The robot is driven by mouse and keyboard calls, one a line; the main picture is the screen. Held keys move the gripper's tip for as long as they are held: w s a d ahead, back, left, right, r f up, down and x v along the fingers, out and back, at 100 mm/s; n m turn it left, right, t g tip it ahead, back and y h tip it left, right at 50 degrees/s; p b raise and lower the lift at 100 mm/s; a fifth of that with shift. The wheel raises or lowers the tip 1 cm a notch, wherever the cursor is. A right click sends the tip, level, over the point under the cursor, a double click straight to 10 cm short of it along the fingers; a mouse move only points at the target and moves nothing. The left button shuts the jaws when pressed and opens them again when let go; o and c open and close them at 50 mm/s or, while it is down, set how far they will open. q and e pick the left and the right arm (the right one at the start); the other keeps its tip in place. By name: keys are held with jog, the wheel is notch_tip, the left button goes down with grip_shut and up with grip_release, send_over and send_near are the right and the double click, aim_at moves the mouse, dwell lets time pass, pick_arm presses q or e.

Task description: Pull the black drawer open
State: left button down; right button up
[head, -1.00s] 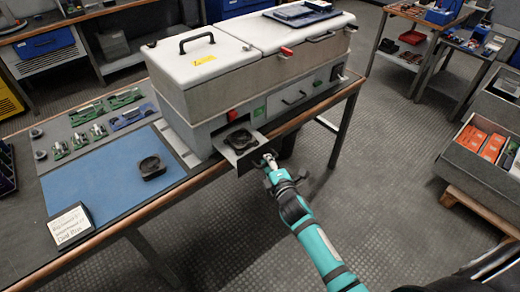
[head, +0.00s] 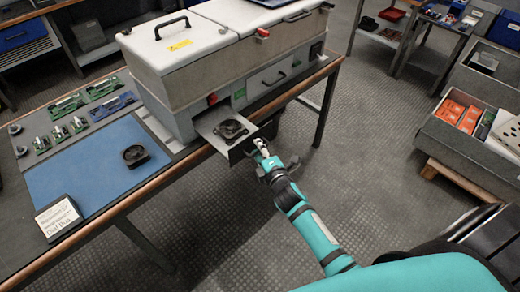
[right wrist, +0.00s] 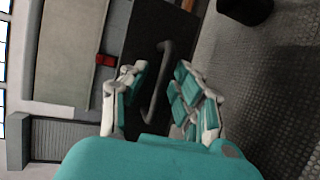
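The black drawer (head: 242,150) sticks out of the front of the grey machine, pulled open. Its light tray holds a dark square part (head: 231,129). In the right wrist view its dark front (right wrist: 148,30) and curved handle (right wrist: 161,84) show. My right gripper (head: 262,150) is at the drawer front. In the right wrist view its two fingers (right wrist: 160,78) stand apart, one on each side of the handle, with visible gaps. My left gripper is not in view.
The grey machine (head: 180,85) stands on a wood-edged workbench (head: 105,209). A blue mat (head: 85,170) there carries another dark part (head: 134,155) and a sign (head: 58,217). A crate with orange boxes (head: 450,140) stands right. The floor between is clear.

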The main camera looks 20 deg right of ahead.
jog(key=s+r, duration=0.2)
jog(key=s, duration=0.9)
jog(key=shift+s+a+r, duration=0.2)
jog(key=shift+s+a, duration=0.1)
jog(key=shift+s, duration=0.1)
jog(key=s+a+f+m+g+y, duration=0.1)
jog(key=s+f+m+g, duration=0.35)
jog(key=f, duration=0.95)
jog(key=s+a+f+m+g, duration=0.1)
jog(key=s+f+m+g, duration=0.35)
jog(key=f, duration=0.95)
jog(key=s+f+m+g, duration=0.2)
jog(key=s+f, duration=0.3)
jog(key=s, duration=0.4)
jog(key=s+d+f+m+g, duration=0.1)
jog(key=s+f+m+g, duration=0.1)
jog(key=s+f, duration=0.4)
jog(key=s+d+f+m+g, duration=0.1)
jog(key=s+f+m, duration=0.2)
jog(key=s, duration=1)
notch_tip(320, 180, down, 3)
jog(key=shift+s+r+g, duration=0.1)
jog(key=shift+s+g, duration=0.25)
jog(key=shift+g, duration=0.05)
